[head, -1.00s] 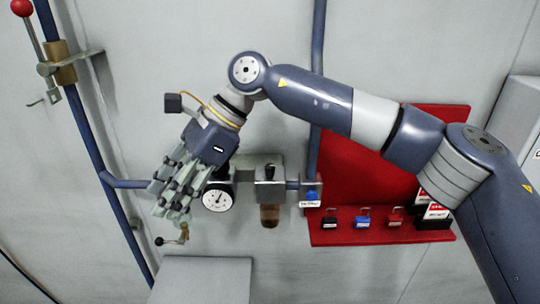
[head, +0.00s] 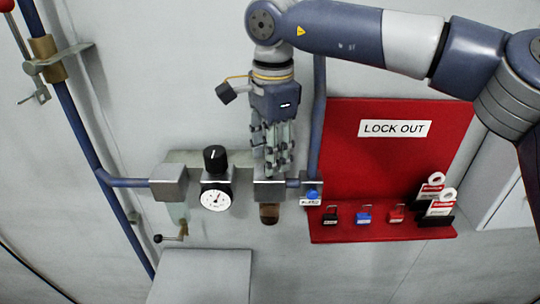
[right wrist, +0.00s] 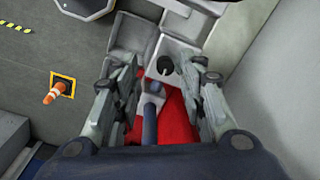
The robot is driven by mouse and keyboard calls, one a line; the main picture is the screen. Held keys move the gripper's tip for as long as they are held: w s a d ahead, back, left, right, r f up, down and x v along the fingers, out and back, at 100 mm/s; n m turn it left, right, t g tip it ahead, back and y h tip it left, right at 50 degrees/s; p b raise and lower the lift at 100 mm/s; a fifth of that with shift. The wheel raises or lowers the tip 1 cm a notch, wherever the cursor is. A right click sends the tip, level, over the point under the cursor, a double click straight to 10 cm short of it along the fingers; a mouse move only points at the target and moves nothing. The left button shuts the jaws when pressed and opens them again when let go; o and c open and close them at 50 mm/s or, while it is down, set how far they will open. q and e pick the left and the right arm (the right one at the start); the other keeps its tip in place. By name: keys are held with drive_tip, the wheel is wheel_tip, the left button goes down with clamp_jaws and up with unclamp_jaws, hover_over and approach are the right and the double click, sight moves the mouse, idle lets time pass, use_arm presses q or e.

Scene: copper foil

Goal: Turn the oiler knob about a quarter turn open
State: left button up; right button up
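The oiler, a grey block (head: 269,190) with an amber bowl (head: 269,213) below it, sits on the wall-mounted air line. My right gripper (head: 272,170) points down just above it and hides its top in the head view. In the right wrist view a small dark knob (right wrist: 165,66), seemingly the oiler knob, shows on a pale block beyond the spread fingers. My right gripper (right wrist: 163,95) is open there, with a finger on each side and nothing between them. I cannot tell whether the fingertips reach the knob's height. My left gripper is not in view.
Left of the oiler stand the regulator's black knob (head: 215,158) and the gauge (head: 216,197). To the right are a blue shut-off part (head: 312,195) and the red lockout board (head: 385,185) with padlocks. A blue pipe (head: 318,120) rises close beside my gripper.

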drive_tip(key=f, duration=0.1)
drive_tip(key=w+f, duration=0.1)
drive_tip(key=f, duration=0.1)
drive_tip(key=shift+a+p, duration=0.1)
drive_tip(key=shift+p, duration=0.25)
drive_tip(key=shift+w+f, duration=0.1)
drive_tip(key=shift+f, duration=0.05)
drive_tip(key=shift+s, duration=0.2)
drive_tip(key=c, duration=0.6)
clamp_jaws()
